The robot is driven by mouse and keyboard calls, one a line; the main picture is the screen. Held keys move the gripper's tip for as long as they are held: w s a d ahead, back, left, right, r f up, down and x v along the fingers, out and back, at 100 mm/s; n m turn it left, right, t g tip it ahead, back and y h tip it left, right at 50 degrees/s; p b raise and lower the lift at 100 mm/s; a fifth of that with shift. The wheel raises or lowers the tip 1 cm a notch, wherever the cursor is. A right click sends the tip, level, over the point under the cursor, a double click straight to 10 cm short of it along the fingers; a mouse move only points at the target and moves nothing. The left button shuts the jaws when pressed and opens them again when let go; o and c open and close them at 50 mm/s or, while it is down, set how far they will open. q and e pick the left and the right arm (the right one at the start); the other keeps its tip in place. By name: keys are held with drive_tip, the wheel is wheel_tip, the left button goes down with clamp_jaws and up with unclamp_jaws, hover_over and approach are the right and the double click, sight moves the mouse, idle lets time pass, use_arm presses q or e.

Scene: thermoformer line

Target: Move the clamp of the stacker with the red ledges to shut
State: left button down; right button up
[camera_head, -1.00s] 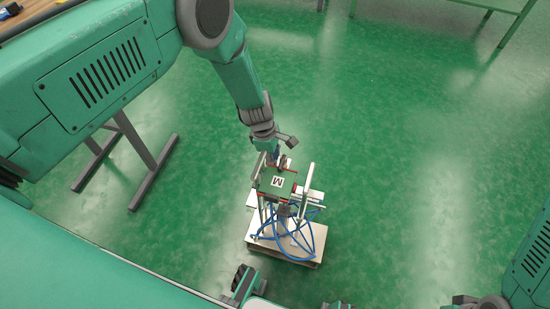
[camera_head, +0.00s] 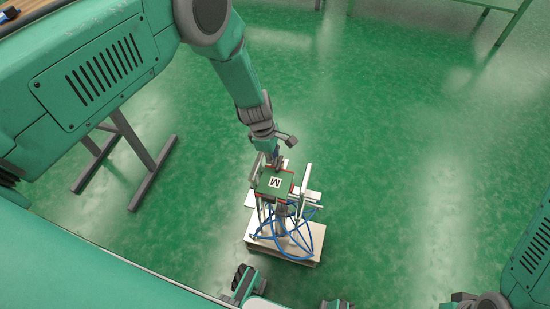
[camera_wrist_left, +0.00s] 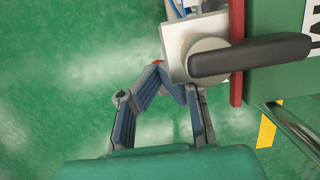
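The stacker with the red ledges (camera_head: 262,197) stands on the floor in the middle of the head view. It has a green top plate marked M (camera_head: 284,190), a pale base and blue hoses. Its far side lies right at my left gripper (camera_head: 277,158), which is small there. In the left wrist view, the clamp's dark grey lever (camera_wrist_left: 262,54) lies across a round hub on a pale block beside a red ledge (camera_wrist_left: 236,50). My left gripper (camera_wrist_left: 165,72) has its fingertips together, just left of the hub, with nothing visible between them. Contact is unclear. My right gripper cannot be made out.
A pale base box (camera_head: 290,254) carries the stacker. Grey table legs (camera_head: 150,175) stand on the floor to the left, and a green frame (camera_head: 510,25) stands at the far right. The green floor right of the stacker is clear.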

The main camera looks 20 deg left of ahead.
use_arm(q)
drive_tip(key=v, duration=1.1)
drive_tip(key=shift+r, duration=0.35)
drive_tip(key=shift+a, duration=0.1)
drive_tip(key=s+a+f+m+y+p, duration=0.25)
drive_tip(key=s+a+m, duration=0.25)
drive_tip(key=s, duration=0.5)
drive_tip(key=s+a+r+m+p, duration=0.1)
drive_tip(key=s+r+m+p, duration=0.1)
drive_tip(key=s+m, duration=0.5)
drive_tip(key=s+a+r+m+p, duration=0.1)
drive_tip(key=s+m, duration=0.6)
drive_tip(key=s, duration=0.7)
drive_tip(key=shift+a+r+t+p, duration=0.3)
drive_tip(key=shift+a+r+p, duration=0.05)
drive_tip(key=shift+a+r, duration=0.2)
